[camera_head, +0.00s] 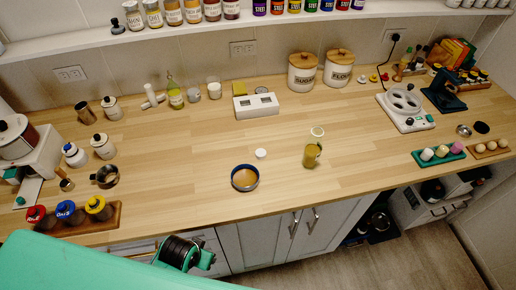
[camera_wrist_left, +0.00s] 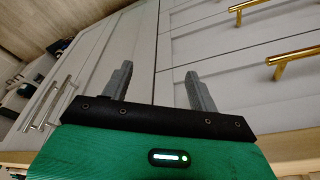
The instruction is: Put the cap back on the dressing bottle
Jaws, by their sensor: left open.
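A small bottle with olive-brown contents (camera_head: 312,155) stands upright on the wooden counter, right of centre; it looks like the dressing bottle. A small white cap (camera_head: 261,154) lies on the counter to its left, apart from it. A pale ring-shaped lid (camera_head: 317,131) lies just behind the bottle; I cannot tell which of the two belongs to it. My left gripper (camera_wrist_left: 158,72) is open and empty in the left wrist view, in front of the cabinet fronts and away from bottle and cap. My right gripper is not in view.
A white timer box (camera_head: 256,111) stands behind. A green egg tray (camera_head: 438,160) is at right. Cabinet handles (camera_wrist_left: 296,61) stick out near my left gripper.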

